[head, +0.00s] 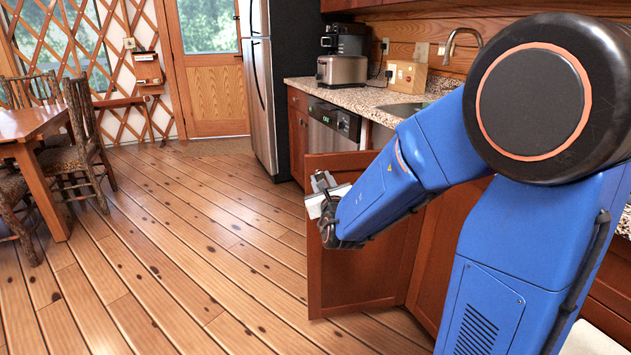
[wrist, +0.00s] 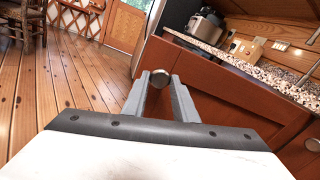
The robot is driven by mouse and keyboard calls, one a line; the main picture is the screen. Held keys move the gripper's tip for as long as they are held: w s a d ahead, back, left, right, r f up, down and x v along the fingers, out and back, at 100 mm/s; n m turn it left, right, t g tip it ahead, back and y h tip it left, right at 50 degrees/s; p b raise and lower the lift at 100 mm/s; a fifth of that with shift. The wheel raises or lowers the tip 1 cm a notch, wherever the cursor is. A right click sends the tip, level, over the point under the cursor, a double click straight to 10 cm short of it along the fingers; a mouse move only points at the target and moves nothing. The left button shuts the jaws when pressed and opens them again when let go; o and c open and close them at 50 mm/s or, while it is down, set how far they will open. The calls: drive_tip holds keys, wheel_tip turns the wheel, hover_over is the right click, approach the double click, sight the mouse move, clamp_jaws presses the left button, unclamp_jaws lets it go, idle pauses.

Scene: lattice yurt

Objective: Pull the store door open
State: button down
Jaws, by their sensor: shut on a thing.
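The store door (head: 362,255) is a reddish-brown wooden cabinet door under the counter, standing swung out from the cabinet front in the head view. In the wrist view the door (wrist: 225,105) lies beyond and to the right of the fingers. A round metal knob (wrist: 159,78) shows between the fingertips near the door's upper edge. My gripper (head: 322,183) is at the door's upper free edge in the head view. In the wrist view my gripper (wrist: 160,82) is shut on the knob. My arm hides part of the door and cabinet opening in the head view.
The plank floor (head: 190,250) left of the door is clear. A dishwasher (head: 333,127) and a tall fridge (head: 260,85) stand beyond it. A wooden table (head: 28,125) with chairs is at the far left. The speckled counter (head: 350,97) holds appliances.

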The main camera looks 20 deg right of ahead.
drive_tip(key=shift+s+a, duration=0.1)
drive_tip(key=shift+s, duration=0.05)
drive_tip(key=c, duration=1.4)
unclamp_jaws()
drive_tip(key=shift+c, duration=0.2)
